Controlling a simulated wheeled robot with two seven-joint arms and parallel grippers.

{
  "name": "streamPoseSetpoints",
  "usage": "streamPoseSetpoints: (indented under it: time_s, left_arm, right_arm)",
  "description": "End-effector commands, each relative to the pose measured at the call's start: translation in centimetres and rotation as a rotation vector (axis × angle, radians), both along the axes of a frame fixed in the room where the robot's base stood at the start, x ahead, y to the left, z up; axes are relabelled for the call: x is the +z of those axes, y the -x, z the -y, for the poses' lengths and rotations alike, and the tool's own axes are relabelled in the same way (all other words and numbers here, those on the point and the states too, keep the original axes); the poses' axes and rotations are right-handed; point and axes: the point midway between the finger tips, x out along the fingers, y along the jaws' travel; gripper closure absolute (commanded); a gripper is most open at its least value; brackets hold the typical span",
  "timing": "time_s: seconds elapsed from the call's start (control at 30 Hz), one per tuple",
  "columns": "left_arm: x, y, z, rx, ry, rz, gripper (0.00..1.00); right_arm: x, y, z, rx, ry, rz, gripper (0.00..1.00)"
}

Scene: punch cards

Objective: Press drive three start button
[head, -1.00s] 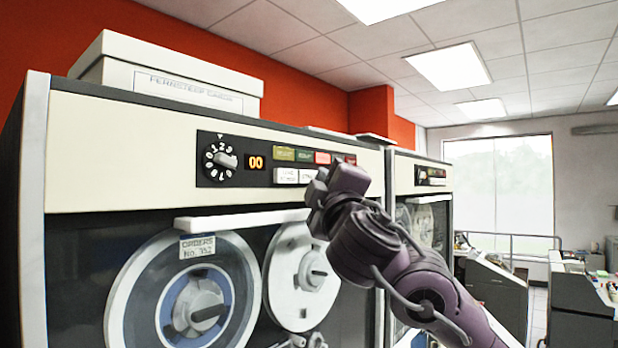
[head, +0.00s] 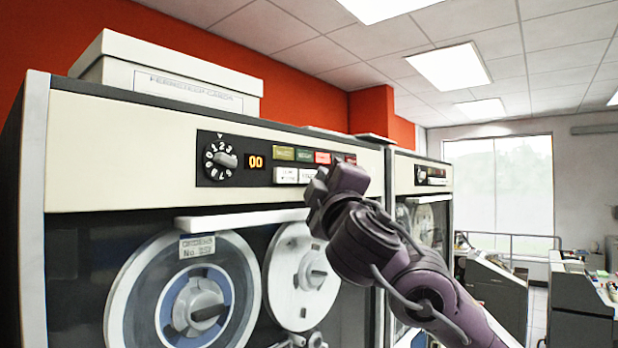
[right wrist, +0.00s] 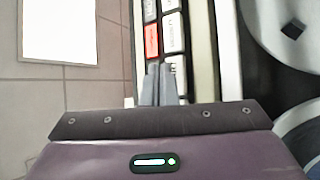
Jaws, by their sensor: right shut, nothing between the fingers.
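The tape drive's button panel (head: 265,160) has a row of olive, green, red and dark red buttons above white ones; the labels are too blurred to read, so I cannot tell which is start. White buttons (head: 286,175) show at the lower left of the row. My right gripper (head: 316,190) is shut and empty, in front of the panel's lower right part, hiding some buttons. In the right wrist view the shut fingertips (right wrist: 158,72) point at the panel, beside a white button (right wrist: 176,72) and just below the red button (right wrist: 151,41). Contact cannot be told. My left gripper is not in view.
A dial (head: 220,159) and an orange display (head: 256,161) sit left of the buttons. A handle bar (head: 240,221) and tape reels (head: 190,290) lie below. A white box (head: 170,75) stands on top. Another drive (head: 420,178) stands to the right.

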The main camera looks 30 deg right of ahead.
Motion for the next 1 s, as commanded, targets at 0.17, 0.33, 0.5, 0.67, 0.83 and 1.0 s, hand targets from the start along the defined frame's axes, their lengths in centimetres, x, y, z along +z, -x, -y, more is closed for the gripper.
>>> streamPoseSetpoints:
  time_s: [0.17, 0.33, 0.5, 0.67, 0.83, 1.0]
  left_arm:
    - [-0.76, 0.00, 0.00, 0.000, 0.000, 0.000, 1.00]
    - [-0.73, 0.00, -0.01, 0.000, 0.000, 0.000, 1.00]
    - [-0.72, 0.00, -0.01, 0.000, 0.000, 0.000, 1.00]
    - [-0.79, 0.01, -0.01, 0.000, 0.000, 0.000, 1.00]
    - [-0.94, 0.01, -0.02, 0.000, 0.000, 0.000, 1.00]
    - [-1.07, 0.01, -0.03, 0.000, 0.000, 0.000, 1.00]
  right_arm:
    - [-0.15, -0.54, -0.30, 0.002, -0.001, 0.001, 1.00]
    - [0.00, -0.70, -0.33, 0.000, -0.001, 0.000, 1.00]
    - [0.01, -0.69, -0.33, 0.000, 0.000, 0.000, 1.00]
    - [-0.02, -0.76, -0.35, 0.000, -0.001, 0.000, 1.00]
    - [-0.03, -0.93, -0.42, 0.001, 0.000, 0.000, 1.00]
    - [0.00, -1.10, -0.49, 0.001, 0.000, 0.000, 1.00]
